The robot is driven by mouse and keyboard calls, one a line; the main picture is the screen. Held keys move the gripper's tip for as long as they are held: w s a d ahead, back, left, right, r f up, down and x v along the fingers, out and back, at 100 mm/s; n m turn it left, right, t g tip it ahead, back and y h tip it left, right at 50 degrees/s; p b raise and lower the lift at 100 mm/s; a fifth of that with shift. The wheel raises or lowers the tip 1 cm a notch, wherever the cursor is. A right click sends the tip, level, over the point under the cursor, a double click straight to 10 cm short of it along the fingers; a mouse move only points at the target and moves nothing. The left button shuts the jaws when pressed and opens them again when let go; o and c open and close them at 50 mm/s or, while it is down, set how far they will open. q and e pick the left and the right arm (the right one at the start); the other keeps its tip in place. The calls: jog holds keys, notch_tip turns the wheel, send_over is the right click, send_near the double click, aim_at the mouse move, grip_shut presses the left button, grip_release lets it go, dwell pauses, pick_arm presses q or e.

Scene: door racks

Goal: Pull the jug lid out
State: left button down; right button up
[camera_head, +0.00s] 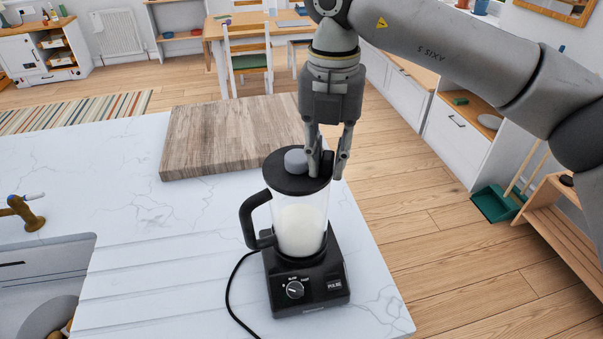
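The blender jug (301,226) stands upright on its black base (306,279) near the right end of the counter. It is clear, holds something white, and its black handle points left. The black jug lid (284,181) sits on top with a round grey knob (295,161) in its middle. My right gripper (327,174) points down just right of the knob. My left gripper is not in view.
A wooden board (220,135) lies behind the jug on the white marble counter (130,200). A sink (45,280) and a brass tap (22,212) are at the left. A black cord (232,290) runs beside the base. The counter's right edge drops to the wooden floor.

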grip_shut()
jog(key=shift+r, duration=0.15)
jog(key=shift+r+p, duration=1.35)
jog(key=shift+r, duration=0.85)
